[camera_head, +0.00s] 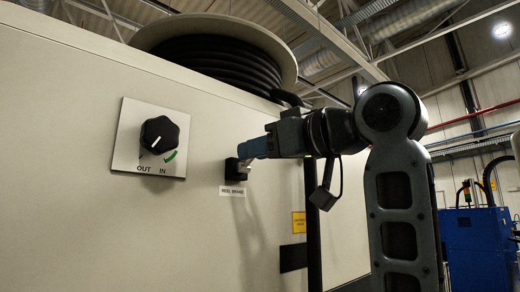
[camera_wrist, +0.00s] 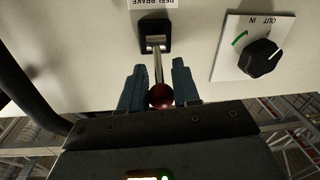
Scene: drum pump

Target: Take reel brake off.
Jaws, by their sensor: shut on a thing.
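The reel brake is a metal lever (camera_wrist: 158,65) with a dark red ball knob (camera_wrist: 161,96), rising from a small black mount (camera_wrist: 155,30) on the beige panel. In the head view the black mount (camera_head: 235,170) sits just above the label "REEL BRAKE" (camera_head: 232,191). My gripper (camera_head: 250,149) reaches it from the right. In the wrist view my gripper (camera_wrist: 160,92) has its blue fingers on either side of the ball knob and is shut on it. The lever points from the mount toward my gripper. In the head view the fingers hide most of the lever.
A black rotary knob (camera_head: 160,135) on an OUT/IN plate is left of the brake. A reel (camera_head: 215,55) of black hose sits on top of the cabinet. A yellow label (camera_head: 298,222) and a black vertical post (camera_head: 313,230) are to the right.

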